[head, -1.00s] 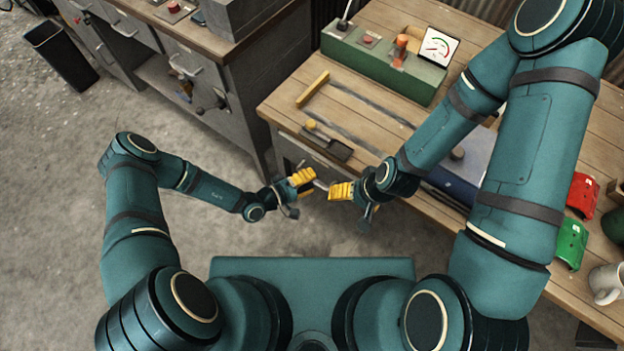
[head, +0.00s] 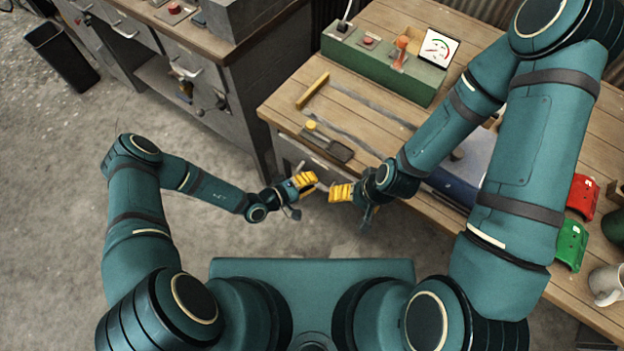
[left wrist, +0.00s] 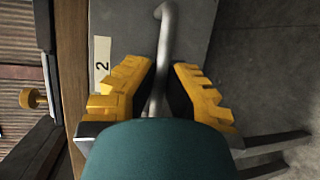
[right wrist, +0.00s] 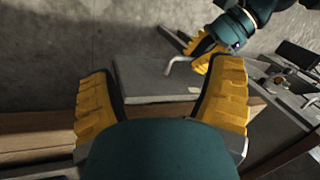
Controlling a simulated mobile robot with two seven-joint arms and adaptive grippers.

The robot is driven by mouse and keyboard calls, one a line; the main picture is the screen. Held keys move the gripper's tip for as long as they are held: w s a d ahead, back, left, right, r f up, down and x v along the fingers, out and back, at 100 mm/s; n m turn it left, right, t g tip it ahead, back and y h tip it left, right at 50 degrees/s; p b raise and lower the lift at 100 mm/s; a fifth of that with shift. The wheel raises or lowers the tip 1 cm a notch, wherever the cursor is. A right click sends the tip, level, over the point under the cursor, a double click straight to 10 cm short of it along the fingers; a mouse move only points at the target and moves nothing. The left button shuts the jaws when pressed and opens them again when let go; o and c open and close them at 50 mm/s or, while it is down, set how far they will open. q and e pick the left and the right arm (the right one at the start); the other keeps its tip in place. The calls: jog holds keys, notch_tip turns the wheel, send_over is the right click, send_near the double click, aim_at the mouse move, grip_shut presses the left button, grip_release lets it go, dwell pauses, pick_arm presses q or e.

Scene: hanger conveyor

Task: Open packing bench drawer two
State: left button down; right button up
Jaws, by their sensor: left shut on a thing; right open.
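Drawer two's grey front (left wrist: 205,30) fills the top middle of the left wrist view, beside a pale label (left wrist: 102,62) reading "2". Its grey bar handle (left wrist: 165,35) runs between the yellow fingers of my left gripper (left wrist: 160,90), which is shut on it. In the head view my left gripper (head: 312,182) is at the bench's front edge, with the drawer front mostly hidden below. My right gripper (head: 335,190) is close beside it, open and empty. The right wrist view shows the grey drawer front (right wrist: 150,82) between its fingers (right wrist: 165,95). How far the drawer stands out is unclear.
A grey cabinet (head: 235,95) stands at left. The floor before the drawer is clear.

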pick_arm(q)
jog(key=s+a+p, duration=0.6)
jog(key=s+a, duration=0.5)
jog(key=s, duration=0.4)
jog(key=shift+s+a, duration=0.15)
jog(key=shift+s, duration=0.25)
pick_arm(e)
notch_tip(320, 180, up, 6)
jog(key=w, duration=0.2)
jog(key=shift+d+r+t, duration=0.15)
jog(key=shift+r+t, duration=0.1)
jog(key=shift+t, duration=0.05)
pick_arm(q)
jog(key=shift+f, duration=0.1)
jog(key=c, duration=1)
grip_release()
jog(key=v, duration=1.2)
